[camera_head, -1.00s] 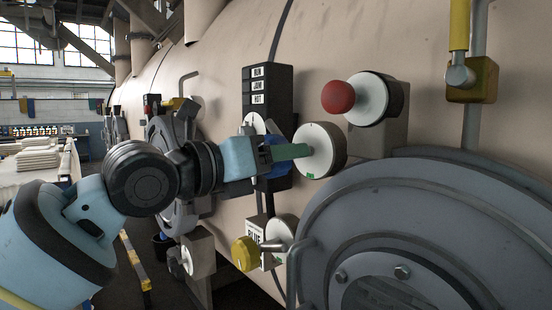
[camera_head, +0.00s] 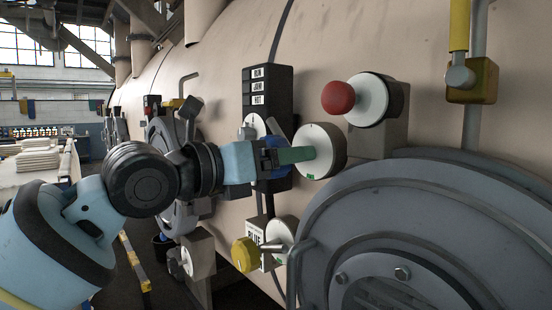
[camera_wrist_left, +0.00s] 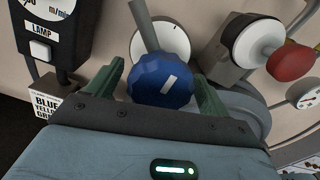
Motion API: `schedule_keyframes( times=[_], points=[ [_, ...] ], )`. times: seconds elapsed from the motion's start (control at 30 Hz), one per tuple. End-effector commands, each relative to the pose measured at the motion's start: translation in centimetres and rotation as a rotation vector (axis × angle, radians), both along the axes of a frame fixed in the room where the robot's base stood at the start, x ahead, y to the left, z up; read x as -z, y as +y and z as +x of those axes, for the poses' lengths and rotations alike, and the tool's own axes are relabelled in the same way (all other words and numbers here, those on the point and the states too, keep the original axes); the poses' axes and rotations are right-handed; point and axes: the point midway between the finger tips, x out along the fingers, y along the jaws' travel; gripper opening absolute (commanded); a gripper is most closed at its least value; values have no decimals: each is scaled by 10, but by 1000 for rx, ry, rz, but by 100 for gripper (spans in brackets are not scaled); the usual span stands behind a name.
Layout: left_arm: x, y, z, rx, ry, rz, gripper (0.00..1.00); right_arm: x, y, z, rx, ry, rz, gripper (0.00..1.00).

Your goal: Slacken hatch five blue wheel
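The blue wheel (camera_wrist_left: 160,82) is faceted, with a white mark on its face and a grey bar behind it, seen in the left wrist view. In the head view the blue wheel (camera_head: 281,172) is mostly hidden by my gripper. My left gripper (camera_wrist_left: 158,92) has its green fingers apart, one on each side of the wheel. The fingers look very near its rim; I cannot tell whether they touch it. In the head view the left gripper (camera_head: 296,155) is in front of the panel by a white dial (camera_head: 315,152). My right gripper is not in view.
A red knob (camera_head: 338,97) juts out above right. A large grey round hatch (camera_head: 400,230) fills the lower right. A yellow knob (camera_head: 244,254) sits below, beside a sign. A black labelled panel (camera_head: 266,88) stands behind the gripper.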

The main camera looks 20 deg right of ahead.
Motion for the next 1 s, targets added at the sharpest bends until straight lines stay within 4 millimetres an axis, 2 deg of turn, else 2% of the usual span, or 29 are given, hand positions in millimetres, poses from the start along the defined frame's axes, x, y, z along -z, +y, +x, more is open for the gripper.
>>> schedule_keyframes(
  times=[0.33, 0.73, 1.0],
  points=[
    [0, 6, -2, 0, 3, -1, 80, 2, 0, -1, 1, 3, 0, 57],
    [2, 60, -20, -1, 3, -1, 80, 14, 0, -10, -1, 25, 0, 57],
    [0, 74, -27, 0, 2, -1, 80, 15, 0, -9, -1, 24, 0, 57]
  ],
)
